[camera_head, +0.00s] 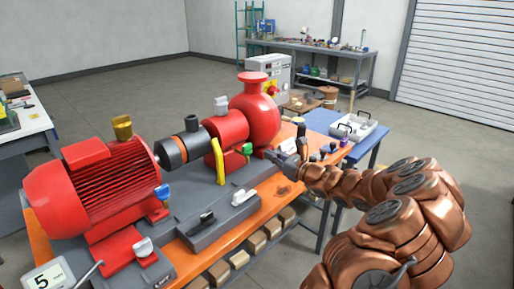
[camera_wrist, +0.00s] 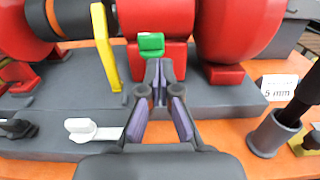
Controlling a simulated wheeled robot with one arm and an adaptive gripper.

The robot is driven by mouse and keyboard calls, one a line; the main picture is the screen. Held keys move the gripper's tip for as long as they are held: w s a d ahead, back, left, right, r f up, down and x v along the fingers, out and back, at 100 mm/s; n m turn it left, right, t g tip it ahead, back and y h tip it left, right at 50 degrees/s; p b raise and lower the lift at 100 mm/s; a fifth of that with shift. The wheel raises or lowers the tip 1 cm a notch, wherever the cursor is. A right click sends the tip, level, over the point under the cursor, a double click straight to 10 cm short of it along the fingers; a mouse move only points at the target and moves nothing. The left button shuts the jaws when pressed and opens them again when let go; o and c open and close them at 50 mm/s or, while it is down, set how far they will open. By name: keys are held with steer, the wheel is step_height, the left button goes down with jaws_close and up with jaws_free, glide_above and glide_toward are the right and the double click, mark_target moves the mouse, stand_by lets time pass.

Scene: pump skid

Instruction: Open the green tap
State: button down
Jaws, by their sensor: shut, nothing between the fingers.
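The green tap (camera_head: 247,149) sits low on the red pump body, on the side facing me. In the wrist view the green tap (camera_wrist: 151,45) is straight ahead, just beyond the fingertips. My gripper (camera_head: 275,155) is shut and empty, just right of the tap in the head view. In the wrist view my gripper (camera_wrist: 158,70) has its fingertips together just below the green handle. I cannot tell whether they touch it. The tap's lower part is hidden behind the fingers.
A yellow lever (camera_wrist: 104,50) stands left of the tap. A white-handled valve (camera_wrist: 92,130) is on the grey base. A "5 mm" card (camera_wrist: 279,84) and a grey cup (camera_wrist: 273,133) holding a black handle are at right. The red motor (camera_head: 85,185) is at left.

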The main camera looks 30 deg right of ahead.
mark_target(251, 145)
steer(key=shift+p+x, duration=0.8)
steer(key=shift+x, duration=2.5)
steer(key=shift+w+r+n+y+p, duration=0.1)
steer(key=shift+r+n+y+p, duration=0.05)
steer(key=shift+n+y+p, duration=0.2)
